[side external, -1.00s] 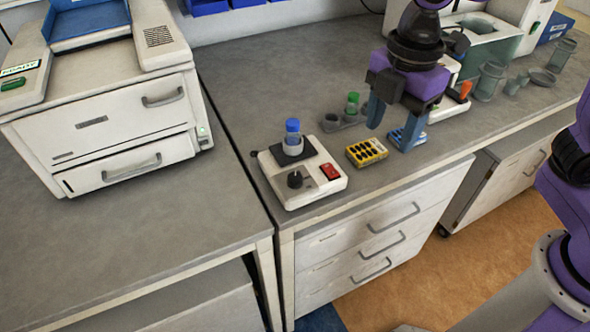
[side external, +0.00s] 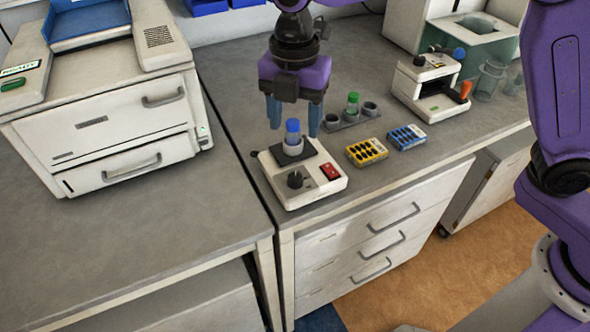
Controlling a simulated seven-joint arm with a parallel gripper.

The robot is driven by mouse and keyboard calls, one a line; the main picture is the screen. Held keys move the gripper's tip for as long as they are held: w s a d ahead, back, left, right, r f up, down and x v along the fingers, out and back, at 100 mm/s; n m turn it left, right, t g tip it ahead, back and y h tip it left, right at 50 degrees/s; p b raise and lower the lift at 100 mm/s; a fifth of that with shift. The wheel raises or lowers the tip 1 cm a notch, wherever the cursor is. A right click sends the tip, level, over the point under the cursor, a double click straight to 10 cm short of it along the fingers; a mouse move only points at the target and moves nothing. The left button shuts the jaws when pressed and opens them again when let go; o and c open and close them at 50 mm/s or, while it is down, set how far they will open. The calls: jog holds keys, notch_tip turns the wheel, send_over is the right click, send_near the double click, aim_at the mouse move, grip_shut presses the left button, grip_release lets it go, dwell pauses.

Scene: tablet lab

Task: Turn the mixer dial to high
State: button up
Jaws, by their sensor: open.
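The mixer (side external: 312,192) is a small white box on the grey bench near its front left corner. Its black dial (side external: 295,180) is on the front left of its top, with a red switch (side external: 330,171) to the right. A blue-capped vial (side external: 292,138) stands upright in the mixer's holder on a black pad. The dial's exact setting is too small to read. My gripper (side external: 294,122) is open and empty, pointing down above the back of the mixer, with its fingers in view either side of the vial's cap. I cannot tell whether they touch it.
A yellow tray (side external: 366,152) and a blue tray (side external: 406,137) lie right of the mixer. A grey rack (side external: 345,122) with a green-capped vial (side external: 352,104) stands behind them. A white device (side external: 430,85) is further right. A large white machine (side external: 110,110) stands on the left bench.

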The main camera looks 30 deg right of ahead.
aim_at(295, 177)
notch_tip(295, 177, down, 13)
jog(key=shift+f, duration=0.1)
dwell(0.3)
jog(key=shift+c, duration=0.3)
jog(key=c, duration=1)
